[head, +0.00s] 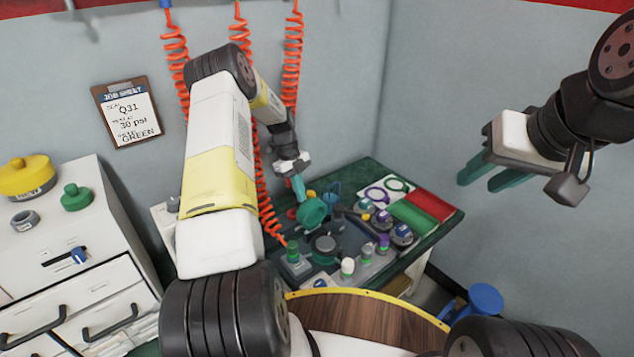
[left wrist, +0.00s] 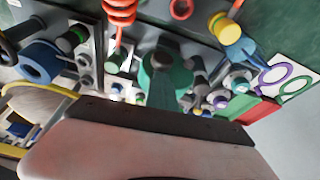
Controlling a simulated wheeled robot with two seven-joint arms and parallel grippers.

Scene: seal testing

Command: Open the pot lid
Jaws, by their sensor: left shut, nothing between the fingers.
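A teal round lid (head: 312,213) stands tilted up behind a dark round pot (head: 325,246) on the green bench. A large teal round part, which looks like the lid, shows in the left wrist view (left wrist: 181,88) with a dark centre. My left gripper (head: 299,194) is shut and empty, with its teal fingertips just above the lid's upper left edge. I cannot tell whether they touch it. My right gripper (head: 490,178) is open and empty, high at the right, away from the bench.
Several small fittings (head: 383,242) crowd the bench right of the pot. Green and purple rings lie on a white mat (head: 388,190) beside a red and green tray (head: 430,205). Orange coiled hoses (head: 291,60) hang behind my left arm. A white drawer cabinet (head: 50,245) stands left.

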